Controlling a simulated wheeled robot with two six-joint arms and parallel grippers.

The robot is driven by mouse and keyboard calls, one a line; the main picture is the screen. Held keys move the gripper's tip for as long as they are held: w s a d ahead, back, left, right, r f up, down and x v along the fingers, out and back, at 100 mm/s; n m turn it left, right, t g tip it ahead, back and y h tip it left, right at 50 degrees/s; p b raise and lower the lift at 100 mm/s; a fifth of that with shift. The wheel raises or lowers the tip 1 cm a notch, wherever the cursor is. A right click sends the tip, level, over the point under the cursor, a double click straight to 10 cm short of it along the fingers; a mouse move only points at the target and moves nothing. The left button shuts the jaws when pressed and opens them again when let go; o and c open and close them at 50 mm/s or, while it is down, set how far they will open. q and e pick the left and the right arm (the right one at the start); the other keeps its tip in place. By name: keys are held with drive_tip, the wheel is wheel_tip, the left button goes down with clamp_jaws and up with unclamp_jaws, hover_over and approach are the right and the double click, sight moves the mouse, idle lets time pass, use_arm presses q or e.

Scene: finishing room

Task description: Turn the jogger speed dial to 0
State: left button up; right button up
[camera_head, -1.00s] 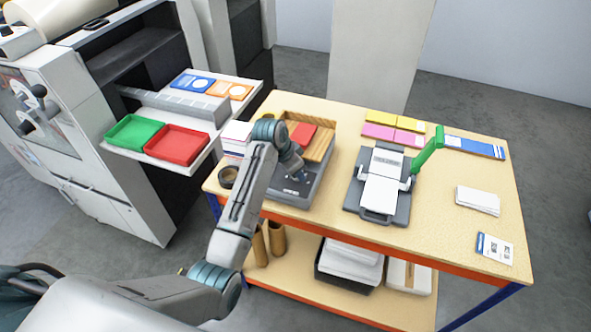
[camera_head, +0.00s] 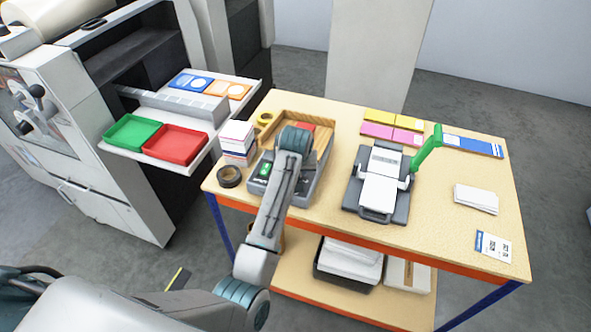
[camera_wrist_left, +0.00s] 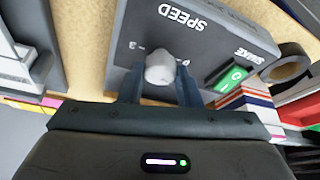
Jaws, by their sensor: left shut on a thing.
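The jogger (camera_head: 312,188) is a grey box with a wooden tray (camera_head: 322,145) on top, left of the middle of the bench. My left arm covers part of it, and my left gripper and the speed dial are hidden in the head view. In the left wrist view, the grey round speed dial (camera_wrist_left: 160,68) sits on the jogger's front panel (camera_wrist_left: 140,22), which appears upside down with the word SPEED. My left gripper (camera_wrist_left: 160,82) is shut on the dial, one finger on each side. A 3 mark shows left of the dial; the mark at its right is partly hidden.
A green switch (camera_wrist_left: 228,77) labelled SHAKE is close beside the dial. A tape roll (camera_head: 229,176) and a stack of cards (camera_head: 238,141) stand left of the jogger. A stapler-like press with a green lever (camera_head: 428,148) stands to its right.

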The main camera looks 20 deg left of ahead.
use_arm(q)
drive_tip(key=n+y, duration=0.1)
drive_tip(key=n, duration=0.1)
drive_tip(key=n+g, duration=0.1)
drive_tip(key=n, duration=0.2)
drive_tip(key=shift+w+d+y, duration=0.1)
drive_tip(key=shift+y, duration=0.3)
idle(0.4)
drive_tip(key=o, duration=1)
drive_tip(key=shift+c, duration=0.2)
